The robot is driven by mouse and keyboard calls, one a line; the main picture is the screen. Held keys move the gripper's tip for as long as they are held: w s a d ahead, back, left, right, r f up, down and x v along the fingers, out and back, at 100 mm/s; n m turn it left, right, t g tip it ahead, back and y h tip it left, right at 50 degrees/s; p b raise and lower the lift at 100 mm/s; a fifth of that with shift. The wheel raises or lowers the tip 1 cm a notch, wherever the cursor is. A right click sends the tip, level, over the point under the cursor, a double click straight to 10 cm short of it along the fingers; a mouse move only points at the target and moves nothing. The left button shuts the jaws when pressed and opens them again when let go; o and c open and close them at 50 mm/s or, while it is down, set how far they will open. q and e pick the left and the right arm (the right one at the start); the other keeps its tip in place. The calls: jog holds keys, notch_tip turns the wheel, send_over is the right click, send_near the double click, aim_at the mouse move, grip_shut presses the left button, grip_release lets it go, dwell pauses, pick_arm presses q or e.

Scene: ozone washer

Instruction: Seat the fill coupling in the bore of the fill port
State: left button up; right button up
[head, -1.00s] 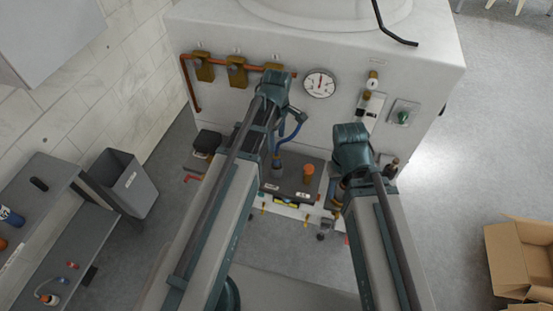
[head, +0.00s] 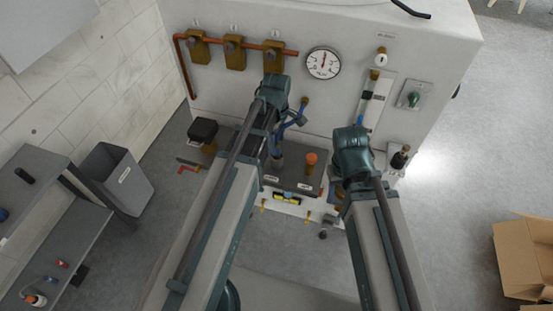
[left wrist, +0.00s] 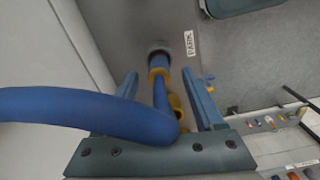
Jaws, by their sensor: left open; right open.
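The fill coupling (left wrist: 159,63), with a blue body and brass ring, is at the end of a thick blue hose (left wrist: 90,108). Its tip meets a dark round socket beside a PARK label (left wrist: 190,43). In the head view the hose (head: 290,122) hangs by the washer front. My left gripper (left wrist: 164,88) is open, its two fingers on either side of the coupling; I cannot tell if they touch it. My right arm is right of it; its jaws are hidden. An orange-topped post (head: 310,162) stands on the grey shelf; I cannot tell whether it is the fill port.
The washer front holds a copper pipe with brass valves (head: 234,50), a gauge (head: 323,62) and a green knob (head: 413,98). A dark fitting (head: 400,156) is right of my right arm. A grey bin (head: 117,180) and shelves stand left; a cardboard box (head: 523,260) lies right.

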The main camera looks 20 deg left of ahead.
aim_at(277, 154)
pick_arm(q)
jog(key=shift+f, duration=0.1)
notch_tip(277, 154, down, 5)
jog(key=b, duration=0.5)
jog(key=shift+f, duration=0.15)
jog(key=shift+c, duration=0.3)
grip_shut()
